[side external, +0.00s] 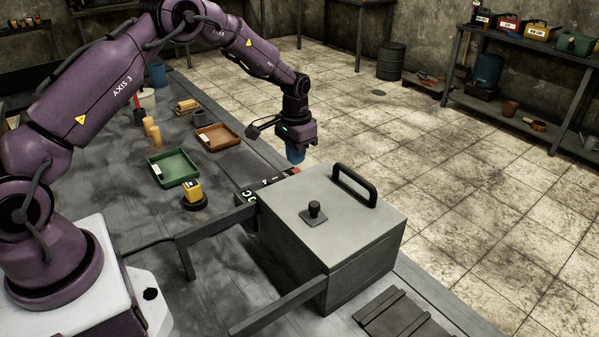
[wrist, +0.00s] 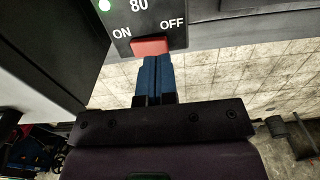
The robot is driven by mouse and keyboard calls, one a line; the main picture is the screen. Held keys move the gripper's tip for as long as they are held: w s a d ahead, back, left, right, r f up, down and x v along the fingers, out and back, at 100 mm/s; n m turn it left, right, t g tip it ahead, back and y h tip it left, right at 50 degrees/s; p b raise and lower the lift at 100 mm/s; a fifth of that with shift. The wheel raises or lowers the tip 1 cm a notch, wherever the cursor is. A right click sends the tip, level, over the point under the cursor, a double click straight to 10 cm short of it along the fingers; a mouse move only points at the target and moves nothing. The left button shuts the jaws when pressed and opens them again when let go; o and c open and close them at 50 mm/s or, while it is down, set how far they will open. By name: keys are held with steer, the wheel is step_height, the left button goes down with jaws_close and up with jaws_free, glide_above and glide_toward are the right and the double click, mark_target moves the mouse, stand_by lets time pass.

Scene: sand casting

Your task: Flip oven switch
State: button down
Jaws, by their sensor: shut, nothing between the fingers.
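The oven is a grey box (side external: 330,215) with a black handle on its lid, at the bench's edge in the side view. Its dark control panel (side external: 262,186) shows green digits. In the wrist view the panel (wrist: 150,22) carries the words ON and OFF, with the red switch (wrist: 150,46) beneath them. The switch also shows as a small red patch (side external: 295,171) in the side view. My gripper (side external: 296,158) is shut and empty, pointing down over the panel. Its blue fingertips (wrist: 156,60) are at the switch's near edge; I cannot tell whether they touch.
A green tray (side external: 174,167), a brown tray (side external: 217,137) and a yellow block on a dark round base (side external: 193,193) stand on the bench left of the oven. Grey rails run from the oven across the bench. Open tiled floor lies beyond.

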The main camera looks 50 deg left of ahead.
mark_target(296, 170)
steer(key=shift+f, duration=1.3)
stand_by(0.4)
steer(key=shift+r, duration=3.55)
